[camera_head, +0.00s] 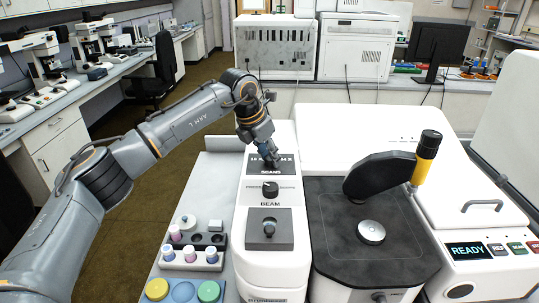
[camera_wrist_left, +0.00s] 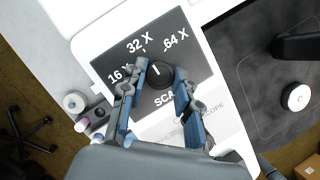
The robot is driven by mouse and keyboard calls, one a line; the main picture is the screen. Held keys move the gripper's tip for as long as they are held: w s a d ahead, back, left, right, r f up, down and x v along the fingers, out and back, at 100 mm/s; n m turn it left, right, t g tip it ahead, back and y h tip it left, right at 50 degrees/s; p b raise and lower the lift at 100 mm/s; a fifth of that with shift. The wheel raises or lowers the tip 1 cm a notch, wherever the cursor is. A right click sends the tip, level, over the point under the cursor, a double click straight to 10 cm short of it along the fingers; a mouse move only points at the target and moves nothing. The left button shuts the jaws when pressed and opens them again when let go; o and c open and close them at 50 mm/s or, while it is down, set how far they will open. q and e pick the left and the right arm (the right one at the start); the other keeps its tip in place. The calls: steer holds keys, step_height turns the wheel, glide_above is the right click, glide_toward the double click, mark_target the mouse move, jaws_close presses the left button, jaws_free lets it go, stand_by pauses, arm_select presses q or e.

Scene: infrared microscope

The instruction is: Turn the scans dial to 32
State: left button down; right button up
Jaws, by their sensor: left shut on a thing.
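The scans dial (camera_wrist_left: 159,75) is a round black knob with a short white mark, on a dark panel (camera_wrist_left: 108,62) lettered 16 X, 32 X and 64 X. In the left wrist view the mark points roughly up, towards the 32 X and 64 X side; I cannot tell its exact setting. My left gripper (camera_wrist_left: 159,90) is shut on the dial, one finger on each side. In the head view the left gripper (camera_head: 268,158) is over the panel above the word SCANS and hides the dial. My right gripper is not in view.
A BEAM knob (camera_head: 270,189) and a small lever (camera_head: 269,228) sit nearer on the same white housing. A vial rack (camera_head: 190,264) and coloured lids stand left.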

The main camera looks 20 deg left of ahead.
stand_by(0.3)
arm_select(q)
steer(key=c, duration=1)
jaws_free()
steer(key=v, duration=1.2)
steer(key=shift+w+r, duration=0.1)
